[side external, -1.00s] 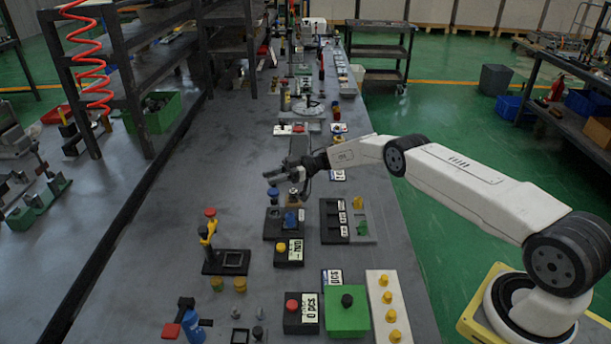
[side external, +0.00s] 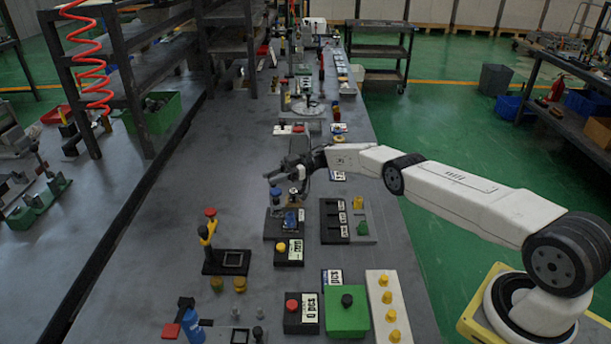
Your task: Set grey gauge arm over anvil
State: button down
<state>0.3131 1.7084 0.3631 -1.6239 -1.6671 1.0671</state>
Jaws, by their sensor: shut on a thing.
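My gripper (side external: 281,172) is over the bench, above a small dark fixture (side external: 284,226) near the middle. Its jaws are shut on a small grey piece, which looks like the grey gauge arm (side external: 271,175); the fingers partly hide it. A blue knob (side external: 275,192) shows just below the gripper, and a short post (side external: 293,193) is beside it. A blue block (side external: 291,216) sits on the fixture. I cannot tell which part is the anvil, or whether the gauge arm touches it.
A black block with a yellow button (side external: 289,251) is in front of the fixture. A black-and-grey slotted plate (side external: 345,220) is to the right. A yellow-and-black stand with a red knob (side external: 208,230) is front left.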

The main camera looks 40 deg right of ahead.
jog(key=shift+c, duration=1.8)
grip_release()
jog(key=shift+r, duration=0.15)
jog(key=shift+r, duration=1.4)
jog(key=s+r, duration=1)
jog(key=s, duration=0.4)
jog(key=shift+a, duration=0.2)
